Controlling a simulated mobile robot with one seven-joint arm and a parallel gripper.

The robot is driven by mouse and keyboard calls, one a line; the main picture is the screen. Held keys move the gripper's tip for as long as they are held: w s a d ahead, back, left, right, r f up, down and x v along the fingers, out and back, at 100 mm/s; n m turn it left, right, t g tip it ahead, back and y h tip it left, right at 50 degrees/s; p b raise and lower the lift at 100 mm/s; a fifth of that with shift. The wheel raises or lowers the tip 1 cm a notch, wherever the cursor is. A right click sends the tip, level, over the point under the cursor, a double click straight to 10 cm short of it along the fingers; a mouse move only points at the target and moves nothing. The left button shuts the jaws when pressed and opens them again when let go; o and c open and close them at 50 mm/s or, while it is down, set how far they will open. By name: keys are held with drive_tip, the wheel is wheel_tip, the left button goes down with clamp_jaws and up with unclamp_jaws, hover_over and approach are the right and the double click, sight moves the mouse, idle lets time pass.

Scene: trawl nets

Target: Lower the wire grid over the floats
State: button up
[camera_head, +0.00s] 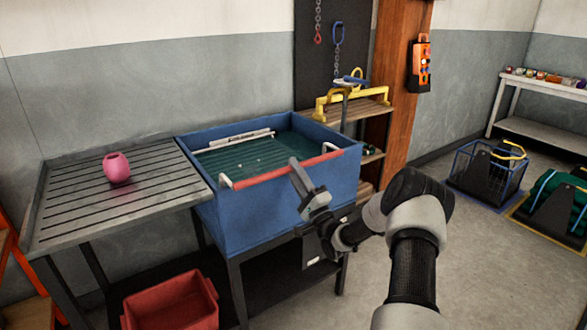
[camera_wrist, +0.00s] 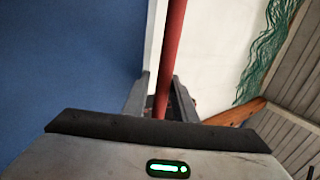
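The blue tub (camera_head: 270,207) holds a dark green surface (camera_head: 245,158) with a few small pale spots; I cannot make out floats there. A red bar (camera_head: 280,172) on white end brackets runs along the tub's front rim. I cannot make out the mesh of a wire grid. My gripper (camera_head: 309,182) is at the right part of this bar. In the wrist view the red bar (camera_wrist: 176,25) runs between my gripper's fingers (camera_wrist: 161,92). Whether they press on it is unclear. A pink, rounded object (camera_head: 117,168), perhaps a float, sits on the slatted table.
The slatted metal table (camera_head: 60,228) adjoins the tub's left side. A red crate (camera_head: 172,305) stands below it. A yellow lifting bar (camera_head: 352,101) and chains are behind the tub, beside an orange post (camera_head: 400,75).

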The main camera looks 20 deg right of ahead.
drive_tip(key=shift+o, duration=0.8)
drive_tip(key=shift+f, duration=0.3)
drive_tip(key=shift+r, duration=0.15)
